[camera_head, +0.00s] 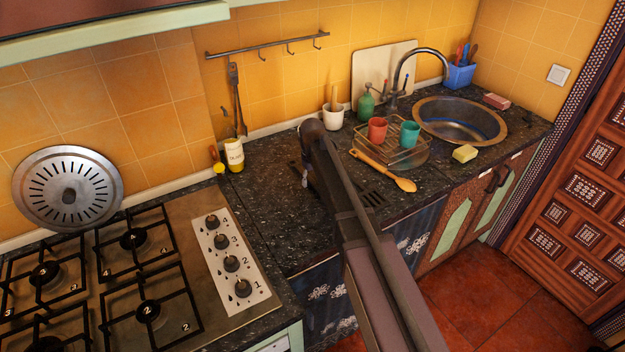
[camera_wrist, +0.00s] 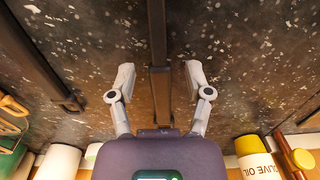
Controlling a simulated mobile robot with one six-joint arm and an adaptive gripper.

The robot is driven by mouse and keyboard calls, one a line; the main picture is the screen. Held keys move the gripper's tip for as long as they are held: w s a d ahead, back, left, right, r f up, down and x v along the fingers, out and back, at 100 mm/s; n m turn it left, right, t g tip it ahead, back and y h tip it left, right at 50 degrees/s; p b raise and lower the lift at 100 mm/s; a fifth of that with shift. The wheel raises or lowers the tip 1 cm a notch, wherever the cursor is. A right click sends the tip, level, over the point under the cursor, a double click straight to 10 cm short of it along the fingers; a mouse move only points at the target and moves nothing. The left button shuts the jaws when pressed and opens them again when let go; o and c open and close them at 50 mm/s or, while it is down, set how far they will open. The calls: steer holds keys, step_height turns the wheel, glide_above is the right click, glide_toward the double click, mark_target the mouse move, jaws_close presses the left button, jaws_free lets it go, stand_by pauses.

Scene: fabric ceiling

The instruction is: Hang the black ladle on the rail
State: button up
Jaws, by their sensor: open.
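In the wrist view, a long dark handle (camera_wrist: 160,92) lies on the speckled counter between the fingers of my gripper (camera_wrist: 158,80). It looks like the black ladle's handle; its bowl is not in this view. The fingers are open, one on each side, with gaps to the handle. In the head view my gripper (camera_head: 304,170) is low over the counter, pointing down, and my arm hides most of what lies there. The metal rail (camera_head: 270,45) runs along the tiled wall with several hooks. A dark utensil (camera_head: 237,95) hangs at its left end.
A second dark handle (camera_wrist: 42,70) lies left in the wrist view. An olive oil bottle (camera_head: 233,155) and a white crock (camera_head: 333,117) stand near the wall. A dish rack (camera_head: 395,148) with cups and a wooden spoon (camera_head: 385,170) are right of my arm; the stove (camera_head: 150,265) is left.

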mark_target(312, 182)
step_height(312, 182, up, 13)
steer(key=p, duration=1.2)
steer(key=shift+s, duration=0.1)
stand_by(0.5)
steer(key=s+d+m, duration=0.7)
steer(key=s+d, duration=1.5)
steer(key=s, duration=0.2)
step_height(312, 182, down, 3)
steer(key=shift+r+b, duration=0.1)
steer(key=shift+b, duration=1.15)
